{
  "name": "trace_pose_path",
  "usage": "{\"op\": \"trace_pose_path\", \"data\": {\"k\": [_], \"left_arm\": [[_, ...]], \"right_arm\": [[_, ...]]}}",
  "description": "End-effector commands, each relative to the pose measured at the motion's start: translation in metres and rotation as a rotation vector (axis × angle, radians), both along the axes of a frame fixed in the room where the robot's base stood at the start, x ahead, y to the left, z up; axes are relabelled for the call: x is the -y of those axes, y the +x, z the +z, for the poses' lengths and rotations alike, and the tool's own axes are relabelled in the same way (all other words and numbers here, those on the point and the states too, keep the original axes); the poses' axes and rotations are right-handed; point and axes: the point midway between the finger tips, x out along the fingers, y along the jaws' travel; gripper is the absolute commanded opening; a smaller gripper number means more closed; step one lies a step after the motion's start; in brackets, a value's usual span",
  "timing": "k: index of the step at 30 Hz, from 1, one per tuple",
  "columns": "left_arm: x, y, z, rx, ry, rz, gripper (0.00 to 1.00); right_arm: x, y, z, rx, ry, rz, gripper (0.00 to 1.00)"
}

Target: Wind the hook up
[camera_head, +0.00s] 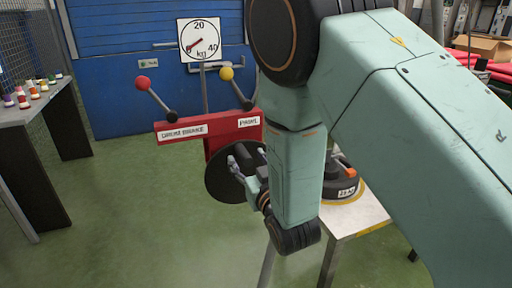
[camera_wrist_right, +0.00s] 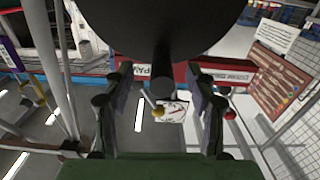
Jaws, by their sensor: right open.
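A red winch stand (camera_head: 222,136) carries labels reading DRUM BRAKE and PAWL. A red-knobbed lever (camera_head: 144,84) and a yellow-knobbed lever (camera_head: 227,75) rise from it, both tilted left. A black disc (camera_head: 220,180) is at its front, partly behind my right gripper (camera_head: 246,163). In the right wrist view, the disc (camera_wrist_right: 160,30) fills the top, with a short dark cylinder (camera_wrist_right: 163,82) below it. My right gripper (camera_wrist_right: 163,105) is open there, one finger on each side of the cylinder; contact cannot be told. I cannot make out the hook. My left gripper is out of view.
A kg dial (camera_head: 199,40) stands behind the winch. A dark labelled weight (camera_head: 342,188) sits on a small table (camera_head: 352,222), partly hidden by my right arm. A bench (camera_head: 30,112) with several coloured items is at the left. The green floor left of the winch is clear.

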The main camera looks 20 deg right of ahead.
Motion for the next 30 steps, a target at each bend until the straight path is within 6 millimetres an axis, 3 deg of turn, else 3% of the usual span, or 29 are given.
{"op": "trace_pose_path", "data": {"k": [30], "left_arm": [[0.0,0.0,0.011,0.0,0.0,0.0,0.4]], "right_arm": [[0.0,-0.065,0.0,-0.001,0.0,0.0,0.57]]}}
